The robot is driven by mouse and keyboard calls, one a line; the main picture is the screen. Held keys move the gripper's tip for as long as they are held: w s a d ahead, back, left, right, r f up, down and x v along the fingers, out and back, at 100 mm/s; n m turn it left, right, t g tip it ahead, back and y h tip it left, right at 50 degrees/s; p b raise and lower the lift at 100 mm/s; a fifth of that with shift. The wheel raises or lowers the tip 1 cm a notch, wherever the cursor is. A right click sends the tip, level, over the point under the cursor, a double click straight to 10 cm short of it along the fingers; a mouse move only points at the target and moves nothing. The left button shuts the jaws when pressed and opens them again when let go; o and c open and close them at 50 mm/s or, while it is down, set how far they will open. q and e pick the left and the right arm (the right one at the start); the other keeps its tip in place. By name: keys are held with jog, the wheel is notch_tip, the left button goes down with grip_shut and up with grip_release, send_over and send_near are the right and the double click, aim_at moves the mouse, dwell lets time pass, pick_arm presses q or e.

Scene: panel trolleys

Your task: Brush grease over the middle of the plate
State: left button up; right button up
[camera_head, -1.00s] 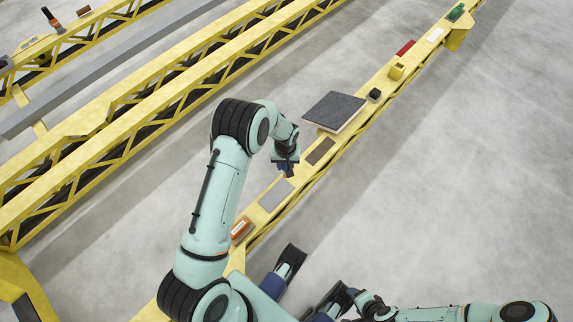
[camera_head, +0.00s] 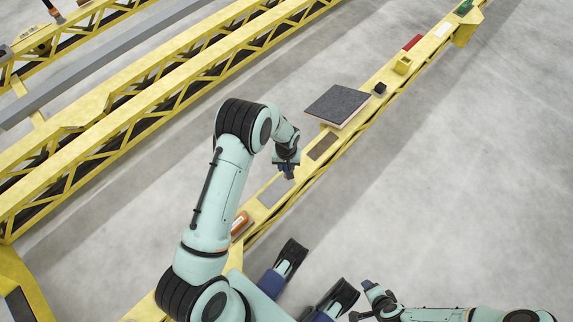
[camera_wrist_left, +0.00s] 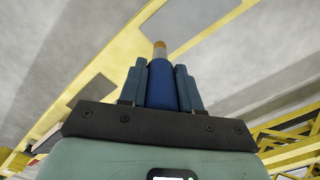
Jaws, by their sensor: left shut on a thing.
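My left gripper (camera_head: 287,172) is shut on a brush. In the left wrist view the brush (camera_wrist_left: 160,85) has a blue handle and a tan tip that points away between the fingers. In the head view the brush hangs down at the far end of a flat grey plate (camera_head: 274,194) lying on the yellow beam. I cannot tell whether the tip touches the plate.
The yellow beam also bears an orange item (camera_head: 240,222), a brown plate (camera_head: 322,146), a large dark grey slab (camera_head: 337,104), a small black block (camera_head: 380,88), a yellow box (camera_head: 402,64) and a red block (camera_head: 412,42). Other yellow trusses run on the left. Grey floor is clear right.

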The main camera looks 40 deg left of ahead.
pick_arm(q)
jog(key=shift+f+b, duration=0.7)
jog(key=shift+f, duration=0.4)
dwell(0.3)
